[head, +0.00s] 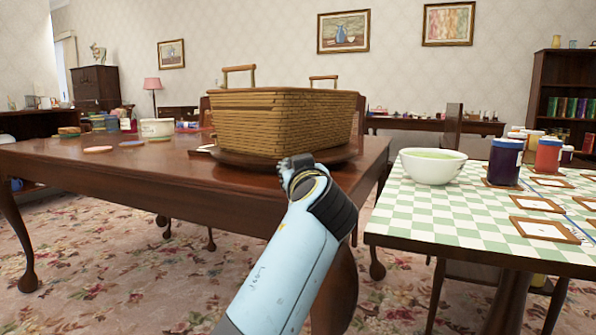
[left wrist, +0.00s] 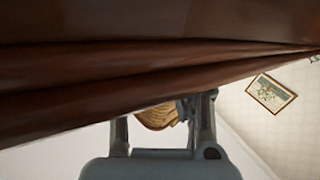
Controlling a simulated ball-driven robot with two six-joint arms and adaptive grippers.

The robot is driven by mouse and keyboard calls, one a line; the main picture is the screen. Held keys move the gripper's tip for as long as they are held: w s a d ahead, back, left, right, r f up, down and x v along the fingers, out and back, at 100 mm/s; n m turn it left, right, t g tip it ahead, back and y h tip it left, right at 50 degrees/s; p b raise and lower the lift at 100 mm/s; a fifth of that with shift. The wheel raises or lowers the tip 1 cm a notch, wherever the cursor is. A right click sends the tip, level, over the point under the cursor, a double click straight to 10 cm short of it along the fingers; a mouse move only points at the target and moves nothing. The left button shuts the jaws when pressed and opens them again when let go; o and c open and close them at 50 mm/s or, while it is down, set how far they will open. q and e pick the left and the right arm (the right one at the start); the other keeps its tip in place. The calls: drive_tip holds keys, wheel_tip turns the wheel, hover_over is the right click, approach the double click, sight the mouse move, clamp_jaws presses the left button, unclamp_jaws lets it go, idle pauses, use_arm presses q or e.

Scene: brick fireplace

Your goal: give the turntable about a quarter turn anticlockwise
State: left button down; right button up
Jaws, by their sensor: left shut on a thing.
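The turntable (head: 338,155) is a dark round wooden disc near the right front corner of the brown table in the head view. A large woven basket (head: 280,122) with two upright handles stands on it and covers most of it. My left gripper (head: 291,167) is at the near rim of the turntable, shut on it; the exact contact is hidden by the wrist. The left wrist view shows its fingers (left wrist: 163,122) under dark wood, with part of the basket (left wrist: 155,115) between them. My right gripper is not in view.
The brown table (head: 120,175) also bears coasters (head: 98,149) and a pale pot (head: 157,128) to the left. On the right, a checked table (head: 430,210) carries a white bowl (head: 432,165), a dark jar (head: 504,162) and framed cards. A gap separates the tables.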

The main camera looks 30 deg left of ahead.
use_arm(q)
drive_tip(key=c, duration=1.3)
unclamp_jaws()
drive_tip(key=shift+o, duration=0.9)
drive_tip(key=shift+f, duration=0.1)
wheel_tip(320, 180, up, 10)
drive_tip(key=shift+s+f, duration=0.1)
drive_tip(key=shift+s, duration=0.05)
drive_tip(key=shift+w+r, duration=0.25)
drive_tip(key=shift+r, duration=0.1)
